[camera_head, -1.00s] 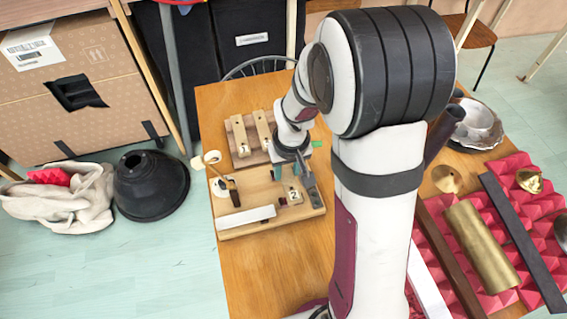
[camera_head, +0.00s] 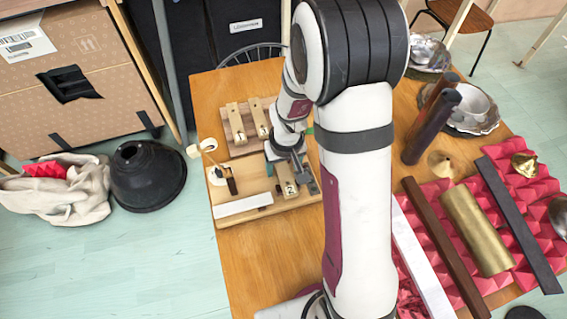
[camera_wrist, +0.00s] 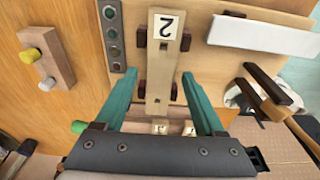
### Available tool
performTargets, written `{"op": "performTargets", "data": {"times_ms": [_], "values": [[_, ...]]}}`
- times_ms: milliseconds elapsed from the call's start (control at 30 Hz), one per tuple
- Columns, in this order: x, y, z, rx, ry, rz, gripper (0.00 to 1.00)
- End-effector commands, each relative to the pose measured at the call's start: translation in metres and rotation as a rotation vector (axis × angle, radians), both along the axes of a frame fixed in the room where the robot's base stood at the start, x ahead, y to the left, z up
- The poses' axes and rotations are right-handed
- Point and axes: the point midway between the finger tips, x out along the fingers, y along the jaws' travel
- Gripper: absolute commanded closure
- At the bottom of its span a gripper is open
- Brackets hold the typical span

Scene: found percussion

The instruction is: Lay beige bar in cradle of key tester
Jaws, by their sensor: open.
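The beige bar (camera_wrist: 158,72), with a white label reading 2, lies on the wooden key tester (camera_head: 240,192). In the wrist view it runs between dark brown posts (camera_wrist: 143,88) on both sides, which look like the cradle. It also shows in the head view (camera_head: 286,174), partly hidden by my gripper. My gripper (camera_wrist: 159,76) is open, with one teal finger on each side of the bar and a visible gap to each. How far the fingertips stand above the tester cannot be told. The bar's near end is close to my gripper's palm.
A white bar (camera_head: 243,206) lies along the tester's front. A mallet (camera_head: 201,147) stands at its left. A wooden rack (camera_head: 247,136) with two labelled bars is behind.

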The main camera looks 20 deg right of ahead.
Motion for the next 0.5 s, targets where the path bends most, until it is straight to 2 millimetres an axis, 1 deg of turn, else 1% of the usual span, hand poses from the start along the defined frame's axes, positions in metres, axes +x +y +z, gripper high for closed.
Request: {"op": "performTargets", "data": {"times_ms": [67,133,400,500], "values": [[0.000,0.000,0.005,0.000,-0.001,0.000,0.29],[-0.001,0.000,0.018,0.000,-0.004,-0.001,0.29],[-0.012,0.000,0.091,-0.001,-0.007,0.000,0.29],[-0.015,0.000,0.109,0.000,-0.004,0.000,0.29]]}}
